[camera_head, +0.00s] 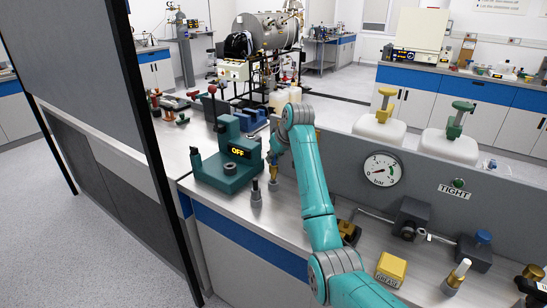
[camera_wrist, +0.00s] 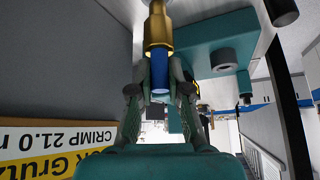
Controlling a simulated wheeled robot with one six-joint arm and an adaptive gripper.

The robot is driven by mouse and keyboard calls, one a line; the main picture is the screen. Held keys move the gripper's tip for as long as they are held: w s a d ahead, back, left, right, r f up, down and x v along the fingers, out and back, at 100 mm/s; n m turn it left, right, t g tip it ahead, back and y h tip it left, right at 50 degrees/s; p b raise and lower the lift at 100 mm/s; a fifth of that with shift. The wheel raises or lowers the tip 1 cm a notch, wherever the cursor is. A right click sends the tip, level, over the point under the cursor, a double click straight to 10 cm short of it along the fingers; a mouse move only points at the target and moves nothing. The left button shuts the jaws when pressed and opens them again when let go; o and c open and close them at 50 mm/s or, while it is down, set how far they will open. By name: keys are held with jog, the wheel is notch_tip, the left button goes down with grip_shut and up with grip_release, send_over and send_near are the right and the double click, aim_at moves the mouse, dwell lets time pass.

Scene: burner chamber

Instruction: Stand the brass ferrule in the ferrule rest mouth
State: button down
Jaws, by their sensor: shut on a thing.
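The brass ferrule (camera_wrist: 159,30) is a gold stepped cylinder in the wrist view, with a blue cylindrical part (camera_wrist: 160,72) running from it toward my palm. My gripper (camera_wrist: 160,62) has its fingers closed in on both sides of it, near where brass and blue meet. In the head view the brass ferrule (camera_head: 274,172) points down below my gripper (camera_head: 274,155), beside the teal machine. A small grey base (camera_head: 273,186) shows right under it; it may be the ferrule rest. Its mouth is hidden, and I cannot tell whether the ferrule is in it or above it.
A teal machine (camera_head: 228,170) reading OFF stands left. A grey holder with a dark tip (camera_head: 256,190) stands close by.

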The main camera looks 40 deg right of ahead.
aim_at(275, 164)
jog(key=shift+f, duration=1.95)
jog(key=c, duration=1)
grip_release()
jog(key=shift+c, duration=0.2)
jog(key=v, duration=1.2)
